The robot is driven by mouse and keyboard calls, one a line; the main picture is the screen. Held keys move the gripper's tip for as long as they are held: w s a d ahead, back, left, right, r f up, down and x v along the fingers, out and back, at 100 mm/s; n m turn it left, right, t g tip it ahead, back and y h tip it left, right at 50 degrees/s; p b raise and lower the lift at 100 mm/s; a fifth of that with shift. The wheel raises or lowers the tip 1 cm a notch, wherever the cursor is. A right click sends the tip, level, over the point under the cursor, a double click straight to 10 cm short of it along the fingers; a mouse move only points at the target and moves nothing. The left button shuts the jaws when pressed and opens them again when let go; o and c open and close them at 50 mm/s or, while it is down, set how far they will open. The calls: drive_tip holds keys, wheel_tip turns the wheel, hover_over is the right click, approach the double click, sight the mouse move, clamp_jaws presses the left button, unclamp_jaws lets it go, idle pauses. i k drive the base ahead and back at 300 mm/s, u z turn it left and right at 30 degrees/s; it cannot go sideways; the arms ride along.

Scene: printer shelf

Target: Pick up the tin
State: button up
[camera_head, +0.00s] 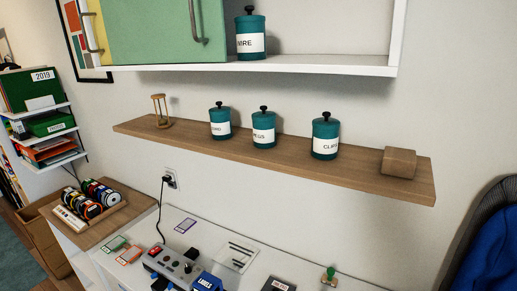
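Several teal tins with black knobbed lids and white labels are in view. Three stand upright in a row on the wooden shelf: a left tin (220,121), a middle tin (263,127) labelled something like "PEGS", and a right tin (325,136) whose label seems to start with "CL". Another tin (250,34) stands on the white shelf above, its label ending in "IRE". They stand apart from each other. My gripper does not show in this view.
The wooden shelf (290,158) also holds an hourglass (160,111) at left and a brown block (399,163) at right. A white cabinet (330,66) with a green door (150,32) hangs above. Below is a cluttered white desk (205,226); a blue-draped chair (490,245) stands right.

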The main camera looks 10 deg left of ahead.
sight(264, 132)
drive_tip(key=u, duration=0.55)
drive_tip(key=i, duration=1.25)
drive_tip(key=z, duration=0.4)
